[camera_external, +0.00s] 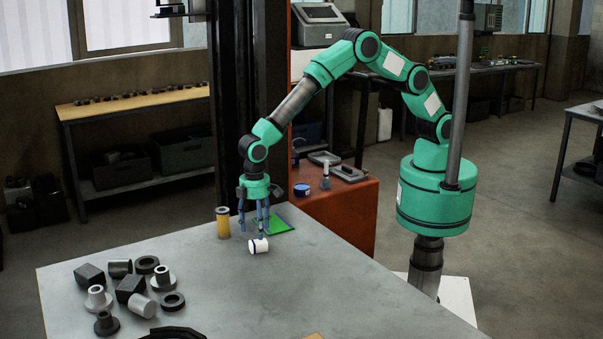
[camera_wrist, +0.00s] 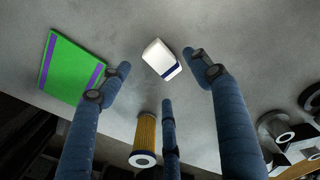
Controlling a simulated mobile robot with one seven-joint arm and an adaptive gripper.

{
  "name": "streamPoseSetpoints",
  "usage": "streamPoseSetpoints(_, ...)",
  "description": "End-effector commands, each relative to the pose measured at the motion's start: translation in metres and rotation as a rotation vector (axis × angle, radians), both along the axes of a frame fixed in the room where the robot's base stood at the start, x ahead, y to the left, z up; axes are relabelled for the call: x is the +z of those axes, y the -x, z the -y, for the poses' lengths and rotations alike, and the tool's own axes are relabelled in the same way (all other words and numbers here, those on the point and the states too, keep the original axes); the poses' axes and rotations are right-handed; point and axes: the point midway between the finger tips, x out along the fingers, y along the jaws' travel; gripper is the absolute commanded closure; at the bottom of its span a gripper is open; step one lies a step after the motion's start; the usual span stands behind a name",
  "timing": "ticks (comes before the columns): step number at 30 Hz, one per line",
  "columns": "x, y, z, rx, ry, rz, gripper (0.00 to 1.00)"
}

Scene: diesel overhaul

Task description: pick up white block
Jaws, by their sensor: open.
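The white block (camera_external: 257,246) lies on the grey table near its far edge. In the wrist view the white block (camera_wrist: 157,55) has a dark blue band at one end and lies tilted in the picture. My gripper (camera_external: 257,223) points down, just above and behind the block in the external view. Its three blue fingers (camera_wrist: 160,78) are spread open with nothing between them. In the wrist view the block lies just beyond the fingertips, between the two outer fingers. I cannot tell whether any fingertip touches it.
A yellow filter cylinder (camera_external: 223,222) stands left of my gripper. A green flat item with purple bands (camera_wrist: 72,68) lies on the other side, partly behind a finger. Several grey and black metal parts (camera_external: 130,288) cluster at the table's left. The table's middle (camera_external: 270,290) is clear.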

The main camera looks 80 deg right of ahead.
Motion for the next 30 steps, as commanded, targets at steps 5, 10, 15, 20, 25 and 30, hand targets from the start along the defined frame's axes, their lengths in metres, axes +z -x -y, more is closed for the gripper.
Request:
streamPoseSetpoints(5, -0.011, 0.000, 0.000, 0.000, 0.001, -0.001, 0.36)
streamPoseSetpoints(10, -0.012, 0.000, 0.000, 0.000, 0.000, 0.000, 0.36)
streamPoseSetpoints(15, -0.012, 0.000, 0.000, 0.000, 0.001, -0.001, 0.36)
streamPoseSetpoints(20, -0.020, 0.000, 0.001, 0.000, 0.001, -0.001, 0.36)
streamPoseSetpoints(25, -0.039, 0.001, 0.002, 0.000, 0.002, -0.002, 0.36)
streamPoseSetpoints(30, -0.057, 0.000, 0.002, 0.000, 0.001, -0.002, 0.36)
